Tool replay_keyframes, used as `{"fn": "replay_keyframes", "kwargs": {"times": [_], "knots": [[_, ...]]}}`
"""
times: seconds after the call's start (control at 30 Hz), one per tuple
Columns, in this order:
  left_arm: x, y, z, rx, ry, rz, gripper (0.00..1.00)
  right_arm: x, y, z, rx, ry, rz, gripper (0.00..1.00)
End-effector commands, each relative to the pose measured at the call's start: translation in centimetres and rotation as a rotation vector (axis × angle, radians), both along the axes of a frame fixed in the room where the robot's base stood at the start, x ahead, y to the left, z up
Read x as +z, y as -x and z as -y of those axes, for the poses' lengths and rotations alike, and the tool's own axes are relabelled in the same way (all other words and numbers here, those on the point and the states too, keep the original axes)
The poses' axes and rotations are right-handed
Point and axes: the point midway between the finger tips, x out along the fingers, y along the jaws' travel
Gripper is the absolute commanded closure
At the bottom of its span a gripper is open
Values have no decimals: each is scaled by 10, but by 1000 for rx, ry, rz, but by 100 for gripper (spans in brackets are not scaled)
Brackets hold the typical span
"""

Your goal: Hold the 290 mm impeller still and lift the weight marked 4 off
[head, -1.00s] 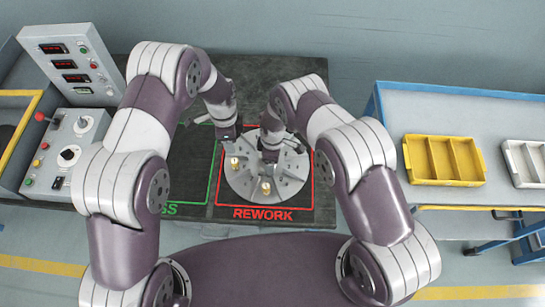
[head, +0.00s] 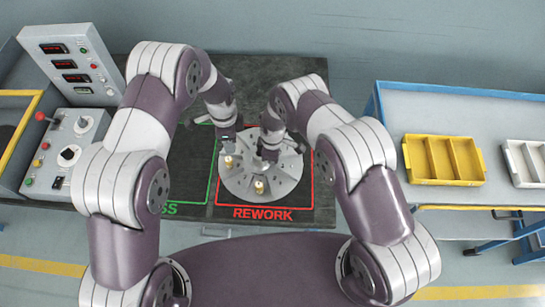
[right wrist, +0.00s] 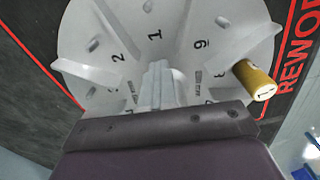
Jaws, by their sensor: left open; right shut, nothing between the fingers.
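The impeller (head: 286,181) is a grey bladed disc lying in the REWORK area. Two brass weights stand on it in the head view, one near its left edge (head: 228,162) and one near its front (head: 259,187); their marks are too small to read there. In the right wrist view one brass weight (right wrist: 254,80) shows near the REWORK lettering, its top mark looking like a 1. My left gripper (head: 228,148) is open at the impeller's left rim, close to the left weight. My right gripper (right wrist: 158,85) is shut and empty over the impeller's middle, partly hiding it.
A green-outlined area (head: 190,180) lies left of the red REWORK outline (head: 313,205) on the dark bench mat. A control panel (head: 65,150) stands at the left. A side table at the right holds a yellow tray (head: 408,160) and a white tray (head: 512,160).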

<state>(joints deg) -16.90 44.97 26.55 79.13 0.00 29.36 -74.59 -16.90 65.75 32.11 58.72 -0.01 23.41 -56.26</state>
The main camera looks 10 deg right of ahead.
Motion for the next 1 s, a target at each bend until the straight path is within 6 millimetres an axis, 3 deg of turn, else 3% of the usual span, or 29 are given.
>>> {"fn": "replay_keyframes", "kwargs": {"times": [0.67, 0.77, 1.0], "knots": [[0, 0, 0, 0, 0, 0, 57, 0, 0, 0, 0, -1, 1, 100], [0, 0, 0, 0, 0, 0, 57, 0, 0, 0, 0, -1, 1, 73], [0, 0, 0, 0, 0, 0, 57, 0, 0, 0, 0, 0, 0, 73]]}}
